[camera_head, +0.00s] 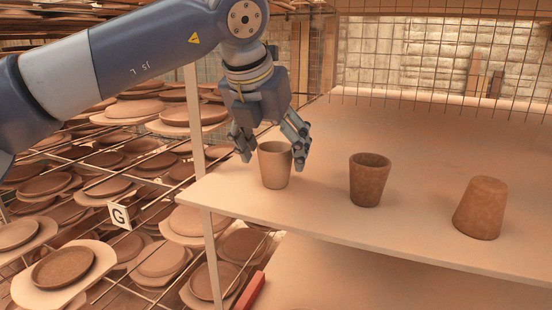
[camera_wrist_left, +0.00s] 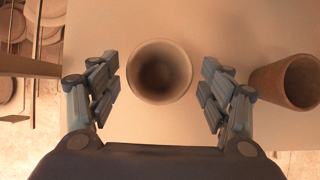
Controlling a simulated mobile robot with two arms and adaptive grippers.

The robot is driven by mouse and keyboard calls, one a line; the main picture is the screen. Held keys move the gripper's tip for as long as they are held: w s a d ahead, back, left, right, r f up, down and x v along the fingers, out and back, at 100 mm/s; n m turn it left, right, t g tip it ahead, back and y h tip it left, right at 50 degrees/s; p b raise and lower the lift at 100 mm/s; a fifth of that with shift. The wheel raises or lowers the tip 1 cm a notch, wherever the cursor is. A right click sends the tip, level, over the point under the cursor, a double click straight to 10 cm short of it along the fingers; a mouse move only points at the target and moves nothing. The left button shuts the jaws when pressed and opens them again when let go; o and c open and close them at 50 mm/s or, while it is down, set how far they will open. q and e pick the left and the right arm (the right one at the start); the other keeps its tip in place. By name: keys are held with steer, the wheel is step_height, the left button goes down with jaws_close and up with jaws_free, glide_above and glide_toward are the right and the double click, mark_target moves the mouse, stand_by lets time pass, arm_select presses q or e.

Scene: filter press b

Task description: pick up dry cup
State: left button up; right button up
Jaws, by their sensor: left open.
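A light tan cup (camera_head: 274,168) stands upright near the left end of the shelf board (camera_head: 325,214). My left gripper (camera_head: 273,156) is open, pointing down, with one finger on each side of this cup. In the left wrist view the cup (camera_wrist_left: 159,72) sits mouth-up between the fingers of the left gripper (camera_wrist_left: 160,95), with a gap on both sides. A darker brown cup (camera_head: 369,180) stands upright to the right; it also shows at the right edge of the left wrist view (camera_wrist_left: 288,82). Another brown cup (camera_head: 480,208) stands upside down farther right. My right gripper is not in view.
Wire racks with round clay plates on boards (camera_head: 62,268) fill the left side, below and beside the shelf. A white sign with a G (camera_head: 120,216) hangs there. A wire mesh (camera_head: 440,60) stands behind the shelf. The board's back area is clear.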

arm_select(q)
steer(key=shift+x, duration=1.1)
steer(key=c, duration=1.1)
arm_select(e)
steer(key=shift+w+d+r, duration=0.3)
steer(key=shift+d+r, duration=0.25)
arm_select(q)
steer(key=shift+r, duration=0.1)
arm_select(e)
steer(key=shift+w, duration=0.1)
